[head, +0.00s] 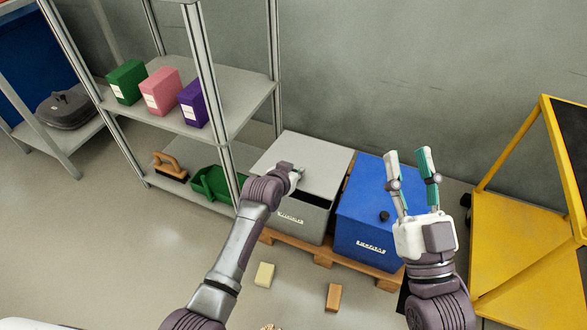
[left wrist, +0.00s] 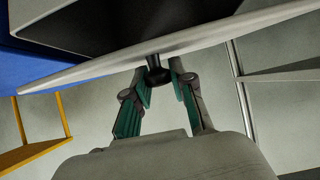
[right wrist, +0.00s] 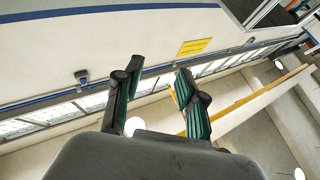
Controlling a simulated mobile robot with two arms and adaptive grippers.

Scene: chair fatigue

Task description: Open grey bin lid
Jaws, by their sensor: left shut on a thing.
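The grey bin (head: 298,217) stands on a wooden pallet beside the blue bin. Its grey lid (head: 305,155) is partly raised, with a dark gap under its front edge. In the left wrist view the lid (left wrist: 90,78) shows as a tilted pale panel, with a dark interior beyond it. My left gripper (head: 298,172) is at the lid's front. Its fingers (left wrist: 160,70) are shut on the black lid knob (left wrist: 154,76). My right gripper (head: 409,160) is raised, open and empty, in front of the blue bin. In the right wrist view its fingers (right wrist: 155,80) are apart.
The blue bin (head: 370,215) has a closed lid with a black knob. A metal shelf (head: 245,100) with several boxes stands left. A yellow cart (head: 520,250) stands right. A pale block (head: 264,275) and a brown block (head: 333,297) lie on the floor.

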